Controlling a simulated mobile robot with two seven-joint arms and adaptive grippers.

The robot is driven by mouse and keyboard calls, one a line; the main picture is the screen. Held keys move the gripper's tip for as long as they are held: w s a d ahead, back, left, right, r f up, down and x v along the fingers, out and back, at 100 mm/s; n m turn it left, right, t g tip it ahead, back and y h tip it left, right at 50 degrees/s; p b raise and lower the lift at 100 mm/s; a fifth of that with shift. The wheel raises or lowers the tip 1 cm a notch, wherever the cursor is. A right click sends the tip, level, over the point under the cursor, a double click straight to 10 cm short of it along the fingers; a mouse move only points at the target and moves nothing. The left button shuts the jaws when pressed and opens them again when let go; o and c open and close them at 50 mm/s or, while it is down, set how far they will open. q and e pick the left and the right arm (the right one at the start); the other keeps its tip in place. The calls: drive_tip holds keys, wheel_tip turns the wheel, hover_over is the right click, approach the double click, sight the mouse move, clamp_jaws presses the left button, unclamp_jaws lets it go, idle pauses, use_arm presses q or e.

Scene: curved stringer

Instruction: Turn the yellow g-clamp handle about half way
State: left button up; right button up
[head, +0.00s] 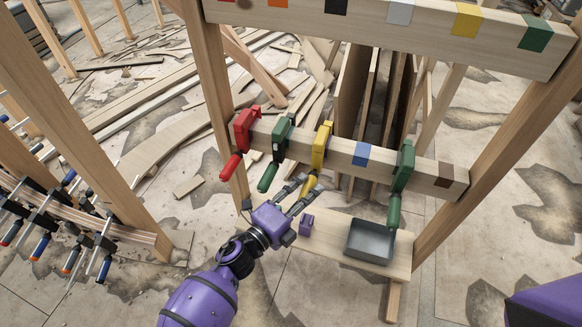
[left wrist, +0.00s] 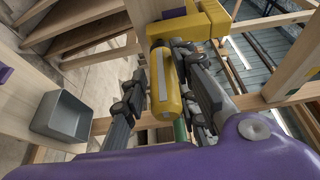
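The yellow g-clamp (head: 322,143) hangs on the lower wooden beam, with its yellow handle (head: 310,183) pointing down. My left gripper (head: 306,190) reaches up from below, its two fingers on either side of this handle. In the left wrist view the yellow handle (left wrist: 162,82) stands between the spread fingers, with a visible gap to the left finger. The gripper looks open around the handle; contact with the right finger is unclear. The clamp's yellow frame (left wrist: 200,22) is just beyond. My right gripper is not in view.
Red (head: 243,130) and green (head: 280,137) clamps hang to the left, another green clamp (head: 402,168) to the right. Blue (head: 361,154) and brown (head: 445,175) patches mark the beam. Below is a wooden shelf (head: 335,232) with a grey bin (head: 370,241) and a small purple block (head: 306,224).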

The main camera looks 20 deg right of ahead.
use_arm(q)
drive_tip(key=shift+o, duration=0.4)
drive_tip(key=shift+r, duration=0.1)
drive_tip(key=v, duration=1.2)
drive_tip(key=shift+s+a+p, duration=0.15)
drive_tip(key=shift+s+a, duration=0.35)
drive_tip(key=shift+s, duration=0.2)
drive_tip(key=shift+s+a+p, duration=0.15)
drive_tip(key=shift+s+a, duration=0.3)
drive_tip(key=shift+s, duration=0.2)
